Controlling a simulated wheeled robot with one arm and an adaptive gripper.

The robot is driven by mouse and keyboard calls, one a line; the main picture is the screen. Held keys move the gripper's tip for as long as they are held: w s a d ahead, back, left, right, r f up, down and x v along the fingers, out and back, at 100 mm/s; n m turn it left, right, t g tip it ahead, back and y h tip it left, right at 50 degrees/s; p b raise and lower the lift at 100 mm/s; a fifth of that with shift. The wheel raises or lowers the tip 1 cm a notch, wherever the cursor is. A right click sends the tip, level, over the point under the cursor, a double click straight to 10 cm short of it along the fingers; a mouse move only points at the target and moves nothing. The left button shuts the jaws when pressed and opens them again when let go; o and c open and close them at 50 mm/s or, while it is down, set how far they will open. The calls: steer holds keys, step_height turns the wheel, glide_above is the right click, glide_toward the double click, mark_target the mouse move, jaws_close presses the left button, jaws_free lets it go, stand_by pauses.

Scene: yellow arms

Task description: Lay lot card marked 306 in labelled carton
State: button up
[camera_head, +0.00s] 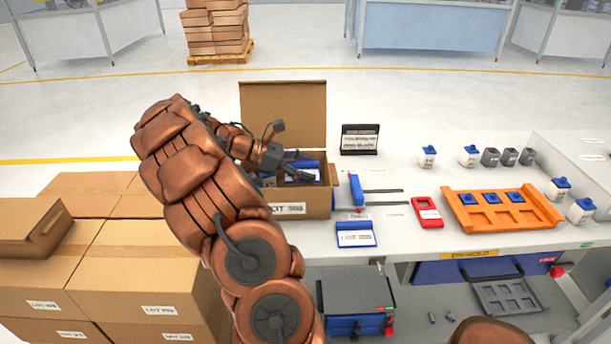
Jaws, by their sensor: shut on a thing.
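The open brown carton (318,203) stands on the white bench with its lid flap raised at the back. A white label reading "LOT" (289,209) is on its front; the rest of the print is too small to read. My gripper (300,178) reaches into the carton's opening from the left. It is shut on a blue-and-white card (308,167), which shows at the carton's mouth. Its number is not readable, and I cannot tell if it touches the carton floor. My arm hides the carton's left side.
A similar blue-and-white card (356,236) lies on the bench right of the carton. Nearby are a blue handheld tool (356,190), a black sign (359,140), a red device (427,212) and an orange tray (500,222). Closed cartons (130,262) are stacked at left.

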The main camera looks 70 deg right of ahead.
steer(key=shift+f, duration=1.3)
steer(key=shift+f, duration=0.6)
steer(key=o, duration=1.2)
steer(key=shift+r, duration=0.3)
steer(key=shift+b+v, duration=0.6)
steer(key=shift+v, duration=5.55)
steer(key=shift+r, duration=0.25)
